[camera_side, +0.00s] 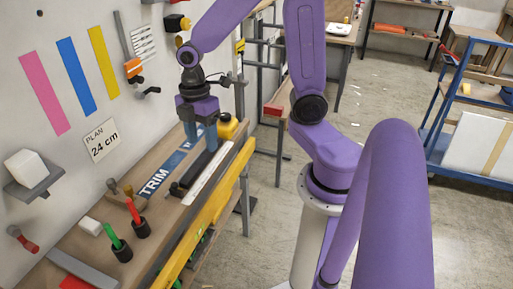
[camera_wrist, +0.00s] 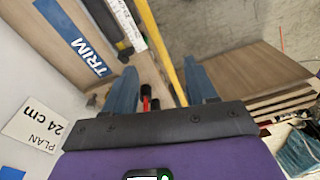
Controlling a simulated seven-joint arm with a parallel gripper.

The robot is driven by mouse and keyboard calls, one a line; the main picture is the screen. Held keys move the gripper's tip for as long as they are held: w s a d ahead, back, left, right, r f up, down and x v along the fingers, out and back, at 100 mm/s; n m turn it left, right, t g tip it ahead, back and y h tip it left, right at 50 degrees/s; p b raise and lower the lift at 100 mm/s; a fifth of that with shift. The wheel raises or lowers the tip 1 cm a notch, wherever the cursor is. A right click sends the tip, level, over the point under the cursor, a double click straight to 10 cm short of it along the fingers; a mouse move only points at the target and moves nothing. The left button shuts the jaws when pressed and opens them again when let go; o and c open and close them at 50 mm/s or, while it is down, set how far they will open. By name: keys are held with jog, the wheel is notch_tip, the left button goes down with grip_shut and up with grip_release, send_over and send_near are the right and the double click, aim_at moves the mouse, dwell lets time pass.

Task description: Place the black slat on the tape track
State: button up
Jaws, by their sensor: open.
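The black slat (camera_side: 203,168) lies along the bench, between a blue strip lettered TRIM (camera_side: 158,178) and a white ruler-like strip. In the wrist view the slat (camera_wrist: 101,16) is at the top, with bare wood between it and the TRIM strip (camera_wrist: 72,35). Three coloured strips, pink (camera_side: 45,92), blue (camera_side: 76,75) and yellow (camera_side: 103,62), are on the wall; which strip is the tape track I cannot tell. My gripper (camera_side: 202,147) points down over the far part of the bench, fingers apart. In the wrist view nothing is held between the fingertips (camera_wrist: 160,68).
A yellow rail (camera_side: 210,205) runs along the bench front. Red and green handled tools (camera_side: 138,222) stand in dark cups nearer the camera. A wall shelf holds a white block (camera_side: 25,167). A card (camera_side: 101,140) reads PLAN 24 cm. Other tools hang on the wall.

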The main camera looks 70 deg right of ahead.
jog(key=s+a+r+m, duration=0.1)
jog(key=s, duration=0.7)
jog(key=s+a+r+m, duration=0.2)
jog(key=s, duration=0.6)
jog(key=shift+a+t, duration=0.15)
jog(key=shift+t, duration=0.15)
